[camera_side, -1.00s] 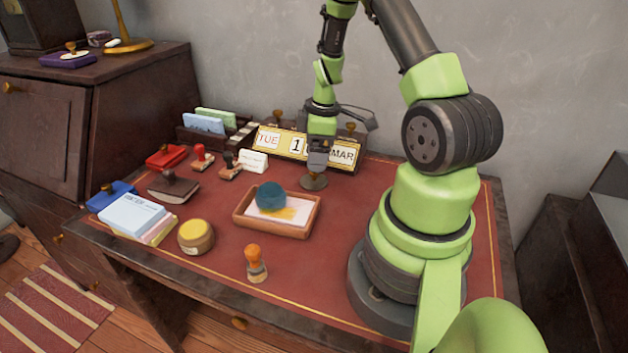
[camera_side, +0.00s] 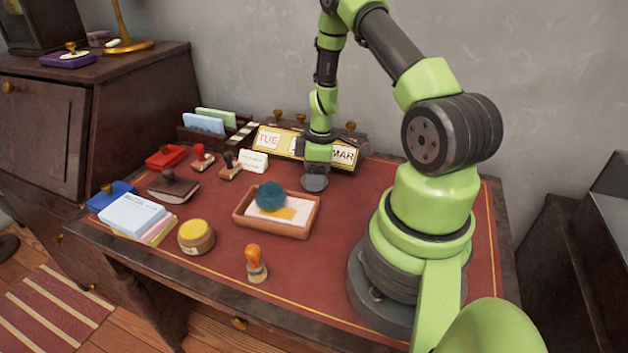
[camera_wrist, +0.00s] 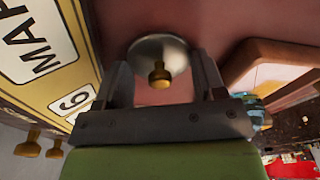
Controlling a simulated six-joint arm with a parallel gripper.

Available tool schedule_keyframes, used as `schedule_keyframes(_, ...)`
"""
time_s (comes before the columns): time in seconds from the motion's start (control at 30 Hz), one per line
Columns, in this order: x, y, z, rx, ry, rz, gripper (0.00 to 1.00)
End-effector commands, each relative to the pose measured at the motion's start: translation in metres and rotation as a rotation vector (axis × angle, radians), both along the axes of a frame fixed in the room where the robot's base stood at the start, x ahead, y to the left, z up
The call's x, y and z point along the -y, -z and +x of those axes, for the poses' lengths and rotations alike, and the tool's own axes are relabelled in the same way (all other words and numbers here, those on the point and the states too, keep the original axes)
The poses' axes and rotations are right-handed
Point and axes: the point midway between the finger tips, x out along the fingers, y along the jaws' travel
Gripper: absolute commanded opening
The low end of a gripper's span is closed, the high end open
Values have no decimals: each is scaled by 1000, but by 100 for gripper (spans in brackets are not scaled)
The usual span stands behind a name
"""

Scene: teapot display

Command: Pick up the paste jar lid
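The paste jar lid is a round grey disc with a brass knob. In the wrist view the lid (camera_wrist: 145,47) lies flat on the red desk top, ahead of and between the fingers. My gripper (camera_wrist: 160,66) is open, with one finger on each side of the knob and a gap to it on both sides. In the side view my gripper (camera_side: 317,168) is low over the lid (camera_side: 313,184), hiding most of it. The paste jar (camera_side: 196,237), open with yellow paste, stands at the front left of the desk.
A perpetual calendar (camera_side: 270,139) stands close behind my gripper. A tray (camera_side: 272,229) with a blue-green ball sits to the front left. An orange-handled stamp (camera_side: 256,264) stands near the front edge. Stamps, pads and papers fill the left side.

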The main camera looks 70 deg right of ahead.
Motion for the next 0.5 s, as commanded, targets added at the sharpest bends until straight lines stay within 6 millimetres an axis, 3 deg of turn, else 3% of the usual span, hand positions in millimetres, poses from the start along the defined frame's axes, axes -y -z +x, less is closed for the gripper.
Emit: schedule_keyframes(0.5,0,-8,1,3,0,0,41)
